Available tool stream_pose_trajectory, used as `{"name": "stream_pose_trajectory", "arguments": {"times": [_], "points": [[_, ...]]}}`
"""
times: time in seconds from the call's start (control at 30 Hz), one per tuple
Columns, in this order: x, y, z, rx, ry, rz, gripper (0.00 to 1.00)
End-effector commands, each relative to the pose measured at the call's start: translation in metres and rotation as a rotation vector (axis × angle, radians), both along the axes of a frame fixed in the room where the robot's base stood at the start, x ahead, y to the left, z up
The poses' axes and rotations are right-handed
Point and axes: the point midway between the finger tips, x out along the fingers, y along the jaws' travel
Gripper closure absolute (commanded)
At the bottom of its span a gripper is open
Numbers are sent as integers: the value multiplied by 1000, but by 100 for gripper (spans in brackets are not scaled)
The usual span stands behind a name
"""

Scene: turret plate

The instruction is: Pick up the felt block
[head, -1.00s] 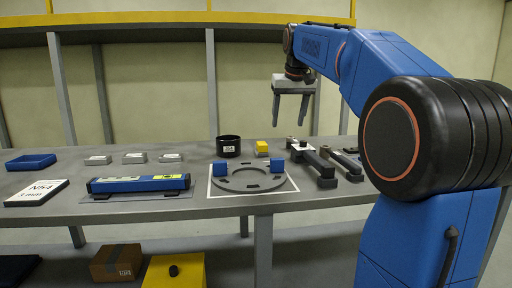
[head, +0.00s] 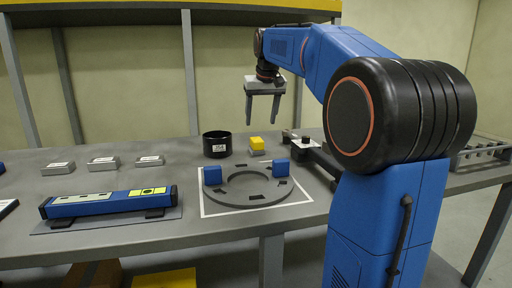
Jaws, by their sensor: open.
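No label marks the felt block. The yellow block (head: 257,143), on a small grey base near the back of the bench, may be it; I cannot tell the material. My gripper (head: 262,120) is open and empty, fingers pointing down, in the air above the bench. In the picture its fingertips appear just above the yellow block, with a visible gap. How far apart they are in depth is unclear. Two blue blocks, one at the left (head: 212,175) and one at the right (head: 281,167), stand on the grey turret ring (head: 222,197).
A black round cup (head: 216,145) stands left of the yellow block. A blue level-like bar (head: 105,202) lies at front left, with several small grey pieces (head: 104,163) behind it. Dark tools (head: 318,160) lie right, partly hidden by my arm.

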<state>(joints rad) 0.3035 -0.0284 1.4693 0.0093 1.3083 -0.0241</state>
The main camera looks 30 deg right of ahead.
Motion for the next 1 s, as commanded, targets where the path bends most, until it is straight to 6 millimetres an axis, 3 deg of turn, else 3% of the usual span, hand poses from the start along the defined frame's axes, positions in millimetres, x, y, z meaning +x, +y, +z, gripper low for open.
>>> {"name": "stream_pose_trajectory", "arguments": {"times": [0.3, 0.67, 1.0], "points": [[19, -5, -49, 0, 1, 0, 39], [27, -6, -68, 0, 1, 0, 39], [41, -7, -107, 0, 1, 0, 39]]}}
